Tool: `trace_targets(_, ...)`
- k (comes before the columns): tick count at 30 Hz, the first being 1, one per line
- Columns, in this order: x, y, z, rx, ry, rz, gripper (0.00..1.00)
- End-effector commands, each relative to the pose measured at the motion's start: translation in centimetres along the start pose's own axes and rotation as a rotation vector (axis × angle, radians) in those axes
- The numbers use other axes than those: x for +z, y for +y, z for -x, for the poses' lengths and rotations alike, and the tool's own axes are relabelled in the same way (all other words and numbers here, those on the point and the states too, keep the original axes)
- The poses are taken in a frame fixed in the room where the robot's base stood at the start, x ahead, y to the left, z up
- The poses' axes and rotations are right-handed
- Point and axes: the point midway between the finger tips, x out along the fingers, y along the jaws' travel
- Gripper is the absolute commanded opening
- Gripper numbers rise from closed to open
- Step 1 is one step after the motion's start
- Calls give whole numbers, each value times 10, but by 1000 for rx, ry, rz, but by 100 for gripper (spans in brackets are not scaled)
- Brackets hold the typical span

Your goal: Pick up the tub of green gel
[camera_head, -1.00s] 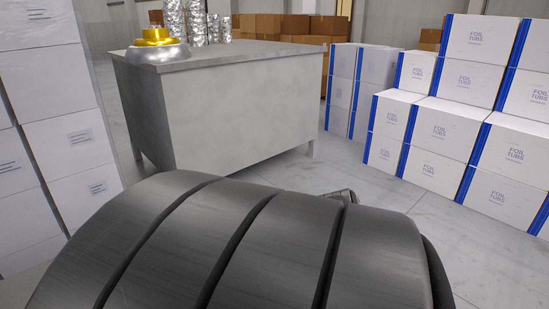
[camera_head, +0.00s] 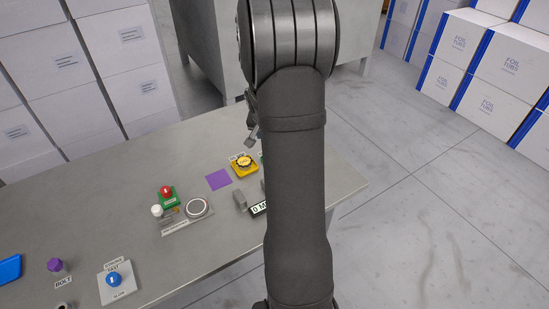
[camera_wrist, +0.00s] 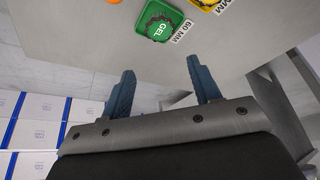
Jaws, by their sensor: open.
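The green square tub (camera_wrist: 160,20) with a "GEL" label and a "60 MM" tag beside it is on the grey table at the top of the wrist view. In the head view my arm hides most or all of it. My gripper (camera_wrist: 160,66) is open and empty, its two blue fingers pointing toward the table edge. The tub lies beyond the fingertips, apart from them, roughly in line with the gap between them. In the head view, part of the gripper shows just left of my arm, above the table's far side.
A yellow square item (camera_head: 244,166) and a purple square (camera_head: 218,180) are near the tub's area. Also on the table (camera_head: 120,180) are a red-topped green item (camera_head: 167,194), a round-dial device (camera_head: 197,208) and a blue knob (camera_head: 113,280). Stacked white boxes (camera_head: 490,70) stand right.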

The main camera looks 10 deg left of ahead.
Motion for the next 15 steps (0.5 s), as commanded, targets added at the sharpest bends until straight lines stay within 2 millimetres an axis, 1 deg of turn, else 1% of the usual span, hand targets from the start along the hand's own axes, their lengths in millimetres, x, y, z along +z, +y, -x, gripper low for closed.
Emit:
trace_targets(1, 1, 1, -9, 2, -4, 0, 57)
trace_targets(3, 2, 1, -22, 3, -5, 1, 57)
trace_targets(15, 1, 2, -90, 2, -3, 0, 57)
